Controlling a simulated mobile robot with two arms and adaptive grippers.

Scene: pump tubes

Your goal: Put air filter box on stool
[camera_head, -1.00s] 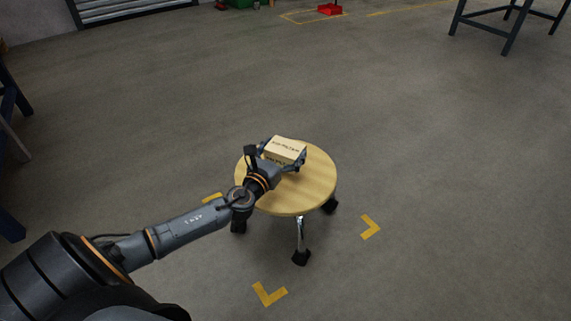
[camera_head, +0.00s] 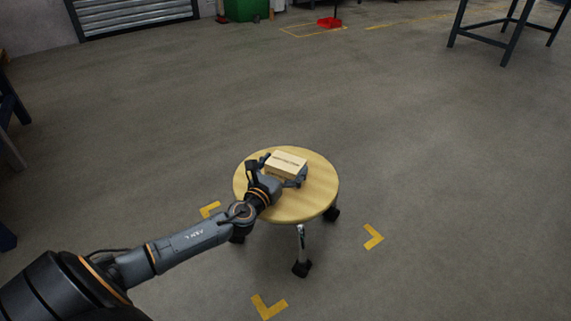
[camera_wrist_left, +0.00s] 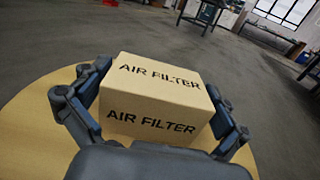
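The air filter box (camera_head: 287,162), a tan carton lettered "AIR FILTER", is at the top of the round wooden stool (camera_head: 315,190). In the left wrist view the box (camera_wrist_left: 155,100) fills the space between the fingers of my left gripper (camera_wrist_left: 158,100), one finger along each side. The gripper (camera_head: 284,168) appears shut on it. The box looks level and low over the seat (camera_wrist_left: 40,125); its underside is hidden, so I cannot tell whether it touches the seat. My right gripper is not in view.
The stool stands on black casters, with yellow corner marks (camera_head: 373,236) on the floor around it. A dark metal table frame (camera_head: 500,35) is at the back right and a green bin (camera_head: 244,9) at the back. Open floor surrounds the stool.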

